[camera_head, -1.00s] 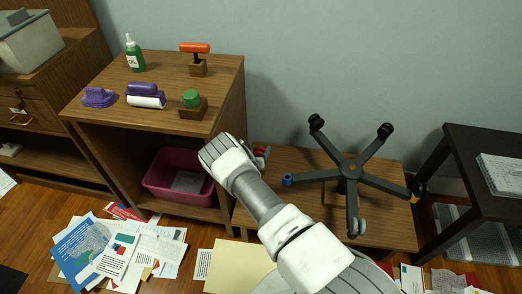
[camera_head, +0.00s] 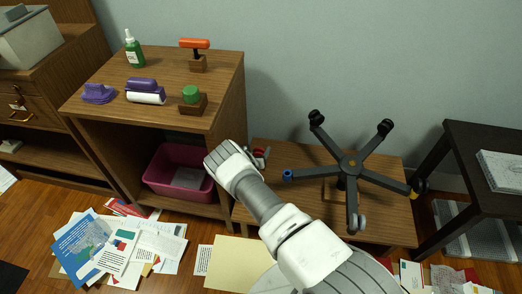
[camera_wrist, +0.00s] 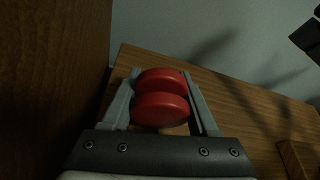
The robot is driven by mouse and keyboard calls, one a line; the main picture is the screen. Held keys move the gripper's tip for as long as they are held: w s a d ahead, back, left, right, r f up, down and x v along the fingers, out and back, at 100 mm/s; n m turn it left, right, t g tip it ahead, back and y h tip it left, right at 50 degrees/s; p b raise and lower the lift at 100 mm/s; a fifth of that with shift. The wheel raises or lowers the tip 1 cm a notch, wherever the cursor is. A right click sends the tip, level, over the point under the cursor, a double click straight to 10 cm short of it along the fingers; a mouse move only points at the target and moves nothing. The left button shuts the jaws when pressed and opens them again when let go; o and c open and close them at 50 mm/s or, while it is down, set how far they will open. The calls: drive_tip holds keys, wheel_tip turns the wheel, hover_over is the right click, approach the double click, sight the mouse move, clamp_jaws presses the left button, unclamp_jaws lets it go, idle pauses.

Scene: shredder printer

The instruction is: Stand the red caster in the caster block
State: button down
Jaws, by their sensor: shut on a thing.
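The red caster (camera_wrist: 160,100), a pair of red wheels, is between the two grey fingers of my gripper (camera_wrist: 162,80) in the wrist view. My gripper is shut on it. In the head view only a bit of red caster (camera_head: 259,153) shows beyond my white wrist, beside the cabinet's right side and over the low table's left end. I cannot pick out the caster block for sure. A brown block (camera_wrist: 298,158) shows at the lower right of the wrist view, and a wooden piece (camera_head: 331,190) shows under the chair base.
An upturned five-legged chair base (camera_head: 350,167) stands on the low wooden table (camera_head: 385,228). The cabinet (camera_head: 225,85), holding a pink bin (camera_head: 160,187), stands close left of my gripper. A dark side table (camera_head: 480,140) is at right. Papers (camera_head: 130,245) cover the floor.

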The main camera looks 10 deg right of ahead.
drive_tip(key=shift+f, duration=0.4)
drive_tip(key=shift+f, duration=0.1)
drive_tip(key=shift+c, duration=0.9)
unclamp_jaws()
drive_tip(key=shift+o, duration=0.5)
drive_tip(key=shift+s+f, duration=0.1)
drive_tip(key=p+v, duration=0.7)
drive_tip(key=v, duration=1)
drive_tip(key=shift+s+d, duration=0.1)
drive_tip(key=shift+s, duration=0.05)
